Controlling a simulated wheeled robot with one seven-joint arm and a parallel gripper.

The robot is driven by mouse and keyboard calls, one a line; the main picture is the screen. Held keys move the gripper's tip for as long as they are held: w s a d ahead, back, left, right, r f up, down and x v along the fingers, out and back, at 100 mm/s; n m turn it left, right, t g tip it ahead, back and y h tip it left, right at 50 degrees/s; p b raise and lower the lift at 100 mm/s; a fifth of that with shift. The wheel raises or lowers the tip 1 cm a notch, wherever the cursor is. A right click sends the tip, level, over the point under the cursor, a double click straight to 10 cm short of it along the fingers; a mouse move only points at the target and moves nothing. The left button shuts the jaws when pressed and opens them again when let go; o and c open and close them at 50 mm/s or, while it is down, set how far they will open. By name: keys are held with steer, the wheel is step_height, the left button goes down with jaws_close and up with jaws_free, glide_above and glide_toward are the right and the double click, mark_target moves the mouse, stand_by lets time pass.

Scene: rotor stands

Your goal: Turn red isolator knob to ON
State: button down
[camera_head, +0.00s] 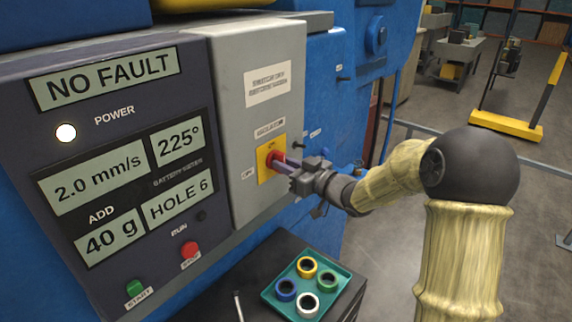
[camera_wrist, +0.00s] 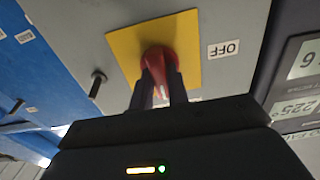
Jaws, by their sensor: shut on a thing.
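The red isolator knob (camera_head: 275,158) sits on a yellow plate (camera_head: 264,173) on the front of a grey box (camera_head: 240,60). My gripper (camera_head: 287,164) reaches it from the right and is shut on the knob. In the wrist view the red knob (camera_wrist: 157,60) shows between the two dark fingers (camera_wrist: 162,88), in front of the yellow plate (camera_wrist: 125,45). An OFF label (camera_wrist: 224,48) is beside the plate there. My fingers hide part of the knob, so its exact pointing is hard to tell.
A dark panel (camera_head: 105,175) at left reads NO FAULT, with a lit POWER lamp (camera_head: 66,132), a green button (camera_head: 135,288) and a red button (camera_head: 190,250). Below, a teal tray (camera_head: 272,297) holds several coloured rings. A small black peg (camera_wrist: 97,84) juts out near the plate.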

steer(key=c, duration=1.4)
jaws_free()
steer(key=shift+f, duration=0.3)
steer(key=shift+o, duration=0.2)
steer(key=shift+r, duration=0.1)
steer(key=b+v, duration=0.6)
steer(key=v, duration=1.1)
steer(key=shift+s+d, duration=0.1)
steer(key=shift+d, duration=0.05)
